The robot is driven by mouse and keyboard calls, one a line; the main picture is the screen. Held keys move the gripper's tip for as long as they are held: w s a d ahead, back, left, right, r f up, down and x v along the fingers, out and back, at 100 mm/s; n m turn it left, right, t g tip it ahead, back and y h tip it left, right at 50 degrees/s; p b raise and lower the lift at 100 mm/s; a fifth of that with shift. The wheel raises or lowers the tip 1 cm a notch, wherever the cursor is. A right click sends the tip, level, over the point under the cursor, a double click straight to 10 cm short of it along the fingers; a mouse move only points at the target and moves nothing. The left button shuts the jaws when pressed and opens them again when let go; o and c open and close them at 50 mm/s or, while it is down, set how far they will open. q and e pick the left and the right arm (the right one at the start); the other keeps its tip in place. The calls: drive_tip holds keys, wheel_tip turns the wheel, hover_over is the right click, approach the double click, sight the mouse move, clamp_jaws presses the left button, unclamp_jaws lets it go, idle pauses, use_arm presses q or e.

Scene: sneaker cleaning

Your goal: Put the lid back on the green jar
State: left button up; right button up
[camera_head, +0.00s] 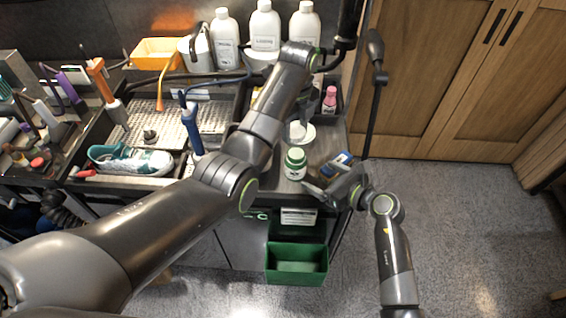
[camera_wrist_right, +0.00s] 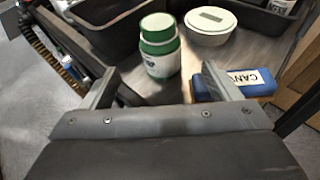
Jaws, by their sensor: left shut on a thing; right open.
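The green-and-white jar (camera_head: 295,172) stands upright near the front edge of the workbench. In the right wrist view the jar (camera_wrist_right: 161,66) stands beyond the fingers, with a white-centred, green-rimmed round top (camera_wrist_right: 158,27). I cannot tell whether this top is a seated lid or the open mouth. My left gripper (camera_head: 302,118) is behind the jar, above a round white dish (camera_head: 308,138). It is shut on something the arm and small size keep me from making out. My right gripper (camera_head: 318,187) is open and empty, just right of the jar; its fingers (camera_wrist_right: 156,88) are apart.
A blue labelled box (camera_head: 342,158) lies right of the jar; it also shows by the right finger (camera_wrist_right: 236,84). A pink bottle (camera_head: 330,100) and white bottles (camera_head: 264,30) stand behind. A sneaker (camera_head: 130,160) lies left. A green bin (camera_head: 297,262) is below the edge.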

sight(302, 165)
use_arm(q)
drive_tip(key=shift+r, duration=0.1)
use_arm(e)
drive_tip(key=shift+r, duration=0.1)
use_arm(q)
drive_tip(key=shift+s+d+r, duration=0.2)
drive_tip(key=shift+s+d, duration=0.25)
drive_tip(key=shift+d, duration=0.15)
drive_tip(key=shift+w+a+f, duration=0.1)
drive_tip(key=shift+w+a, duration=0.05)
use_arm(e)
drive_tip(key=shift+d, duration=0.2)
drive_tip(key=x, duration=1.1)
drive_tip(key=shift+w+a, duration=0.15)
drive_tip(key=shift+a, duration=0.1)
use_arm(q)
drive_tip(key=shift+a, duration=0.1)
use_arm(e)
drive_tip(key=c, duration=1.4)
use_arm(q)
drive_tip(key=shift+f, duration=2.45)
use_arm(e)
drive_tip(key=shift+c, duration=0.2)
use_arm(q)
drive_tip(key=shift+f, duration=0.1)
